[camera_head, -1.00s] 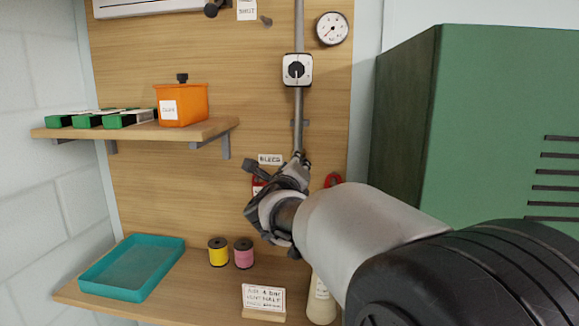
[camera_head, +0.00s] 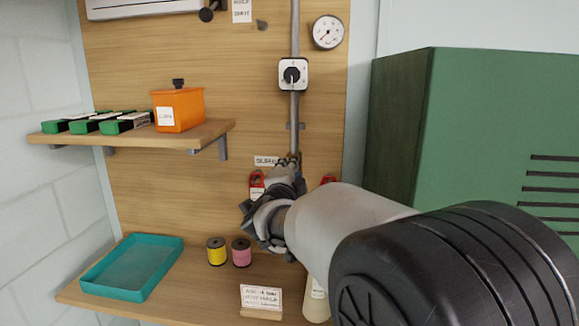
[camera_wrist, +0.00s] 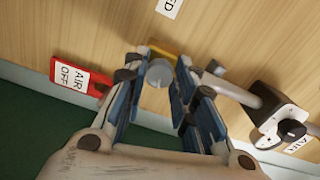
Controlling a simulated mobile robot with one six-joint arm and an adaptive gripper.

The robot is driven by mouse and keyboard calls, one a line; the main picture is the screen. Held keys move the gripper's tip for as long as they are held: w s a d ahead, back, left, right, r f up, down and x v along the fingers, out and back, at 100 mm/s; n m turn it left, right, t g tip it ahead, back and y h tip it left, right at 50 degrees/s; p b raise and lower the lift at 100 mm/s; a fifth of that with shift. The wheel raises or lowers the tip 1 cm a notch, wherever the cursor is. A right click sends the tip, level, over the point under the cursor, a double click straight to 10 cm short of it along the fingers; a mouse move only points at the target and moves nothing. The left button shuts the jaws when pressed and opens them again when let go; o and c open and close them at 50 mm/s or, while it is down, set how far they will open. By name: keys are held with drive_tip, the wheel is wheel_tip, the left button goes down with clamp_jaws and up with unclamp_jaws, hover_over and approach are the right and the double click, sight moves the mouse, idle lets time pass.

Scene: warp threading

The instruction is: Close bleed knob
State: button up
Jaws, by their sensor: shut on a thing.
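The bleed knob (camera_wrist: 160,73) is a small round grey knob in the wrist view. It sits on the pipe against the wooden board. My gripper (camera_wrist: 164,66) is shut on it, with one finger on each side. In the head view my gripper (camera_head: 290,165) is at the lower end of the vertical pipe, just below and right of the BLEED label (camera_head: 267,161). The knob itself is hidden there by my gripper and wrist.
A selector valve (camera_head: 293,75) and a gauge (camera_head: 328,32) are above. A red AIR OFF tag (camera_wrist: 80,77) hangs beside my fingers. A green cabinet (camera_head: 480,130) stands at right. Thread spools (camera_head: 216,251), a teal tray (camera_head: 132,268) and a sign (camera_head: 261,298) are on the lower shelf.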

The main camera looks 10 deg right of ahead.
drive_tip(key=n+p, duration=0.6)
drive_tip(key=n, duration=0.7)
drive_tip(key=shift+d+f+p, duration=0.1)
drive_tip(key=shift+p, duration=0.25)
drive_tip(key=shift+n, duration=0.4)
drive_tip(key=o, duration=1.1)
drive_tip(key=shift+c, duration=0.2)
drive_tip(key=shift+s, duration=0.1)
drive_tip(key=v, duration=1.2)
